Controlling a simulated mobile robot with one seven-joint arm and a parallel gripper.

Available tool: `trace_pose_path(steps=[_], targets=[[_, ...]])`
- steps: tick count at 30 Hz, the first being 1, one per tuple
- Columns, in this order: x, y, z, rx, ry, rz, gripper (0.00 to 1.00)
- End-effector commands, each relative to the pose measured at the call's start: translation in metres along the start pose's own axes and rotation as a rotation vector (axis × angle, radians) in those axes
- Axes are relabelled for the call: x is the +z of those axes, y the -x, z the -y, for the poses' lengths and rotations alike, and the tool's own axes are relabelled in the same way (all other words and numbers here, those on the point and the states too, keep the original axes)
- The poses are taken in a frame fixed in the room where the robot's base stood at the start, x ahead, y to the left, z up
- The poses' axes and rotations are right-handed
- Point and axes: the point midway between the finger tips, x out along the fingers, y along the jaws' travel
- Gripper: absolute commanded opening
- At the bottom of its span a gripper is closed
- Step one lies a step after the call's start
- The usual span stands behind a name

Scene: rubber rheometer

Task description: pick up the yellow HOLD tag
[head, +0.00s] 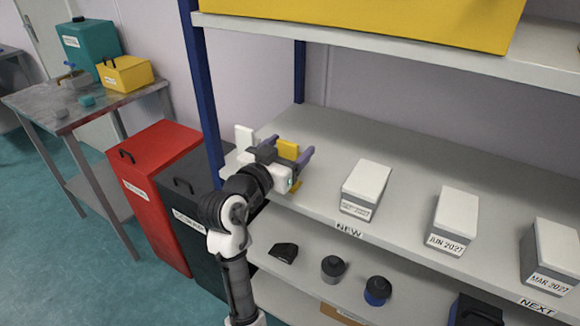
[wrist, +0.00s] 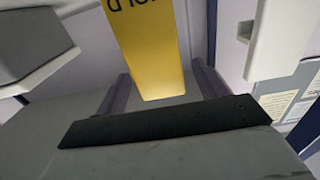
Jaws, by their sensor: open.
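The yellow HOLD tag (head: 288,149) shows at the upper shelf's left end in the head view, partly hidden by my gripper. In the wrist view the tag (wrist: 147,50) hangs down from the top edge, with part of its black lettering upside down and cut off. My gripper (head: 291,146) is open, with its purple fingers on either side of the tag in the picture. In the wrist view the fingers of my gripper (wrist: 160,85) stand left and right of the tag's lower end, with visible gaps. I cannot tell how deep the tag sits between them.
A white panel (head: 244,138) stands close left of my gripper. White-lidded boxes (head: 365,190) stand in a row to the right on the grey shelf (head: 420,165). A blue post (head: 205,100) is at the left. Red (head: 160,160) and black bins stand below left.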

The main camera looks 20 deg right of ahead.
Motion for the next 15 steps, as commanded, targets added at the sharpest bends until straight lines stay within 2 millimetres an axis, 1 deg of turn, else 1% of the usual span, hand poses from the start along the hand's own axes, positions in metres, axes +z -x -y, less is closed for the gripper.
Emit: trace_pose_path(steps=[1,4,7,12,13,15], targets=[[-0.003,-0.007,0.000,0.002,0.002,0.002,0.71],[-0.002,-0.017,0.000,0.001,0.001,0.000,0.71],[0.000,-0.020,0.001,-0.001,0.000,0.000,0.71],[0.000,-0.020,0.001,-0.001,0.000,0.000,0.71],[0.000,-0.020,0.001,-0.001,0.000,0.000,0.68],[0.000,-0.020,0.001,-0.001,0.000,0.000,0.59]])
